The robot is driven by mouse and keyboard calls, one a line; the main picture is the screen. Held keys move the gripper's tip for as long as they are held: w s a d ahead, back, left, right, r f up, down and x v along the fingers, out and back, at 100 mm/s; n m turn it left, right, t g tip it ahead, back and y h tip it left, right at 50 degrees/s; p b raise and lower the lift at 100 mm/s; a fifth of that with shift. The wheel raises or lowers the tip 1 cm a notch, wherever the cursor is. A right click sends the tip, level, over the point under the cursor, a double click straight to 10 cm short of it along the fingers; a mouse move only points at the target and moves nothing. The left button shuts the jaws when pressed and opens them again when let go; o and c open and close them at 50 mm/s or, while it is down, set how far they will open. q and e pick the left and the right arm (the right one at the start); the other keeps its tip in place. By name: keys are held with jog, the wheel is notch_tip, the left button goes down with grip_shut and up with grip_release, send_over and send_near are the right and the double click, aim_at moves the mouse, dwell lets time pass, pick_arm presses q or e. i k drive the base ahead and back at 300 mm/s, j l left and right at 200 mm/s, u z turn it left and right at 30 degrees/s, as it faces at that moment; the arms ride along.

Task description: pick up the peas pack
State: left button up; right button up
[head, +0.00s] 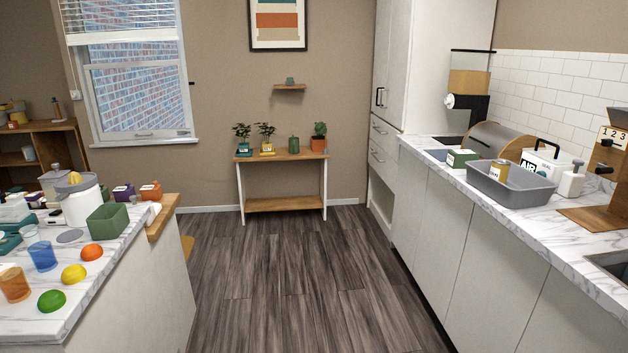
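I cannot make out with certainty which thing is the peas pack. A small dark green box with a white label (462,157) stands on the right marble counter, left of a grey tray; its print is too small to read. On the left counter are a small purple pack (123,193), a small orange pack (151,190) and an open green square container (108,223). Neither of my grippers shows in the head view.
The right counter (545,228) also holds a grey tray (535,196) with a can, a bread bin (497,139) and a white AIR box (541,160). The left counter (90,300) is crowded. A plant table (284,158) stands at the back wall. The wooden floor (290,270) between is clear.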

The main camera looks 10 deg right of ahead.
aim_at(457, 159)
jog(key=i+z, duration=0.2)
jog(key=i, duration=0.35)
jog(key=i+z, duration=0.2)
jog(key=i, duration=0.4)
jog(key=i+j+z, duration=0.25)
jog(key=i, duration=0.3)
jog(key=i+j+z, duration=0.2)
jog(key=i, duration=0.35)
